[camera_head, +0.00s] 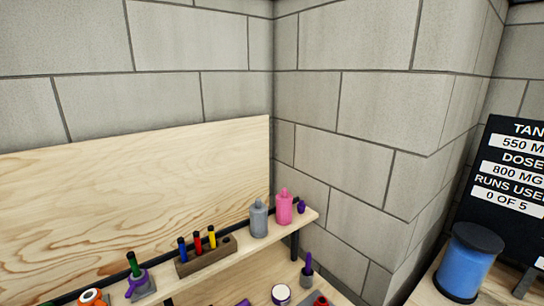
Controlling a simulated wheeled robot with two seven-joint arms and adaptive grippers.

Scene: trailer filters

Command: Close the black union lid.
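A blue cylinder (463,268) with a wide black top (478,237) stands on a wooden surface at the lower right. The black top sits over the cylinder. I cannot tell whether this is the black union lid or whether it is fastened. No other black lid can be made out clearly. Neither of my grippers is in view.
A wooden shelf (225,258) against the left wall holds a rack (205,256) of coloured pens, a grey bottle (259,219) and a pink bottle (284,208). A black sign (508,170) stands behind the blue cylinder. A block wall corner (400,215) separates the two surfaces.

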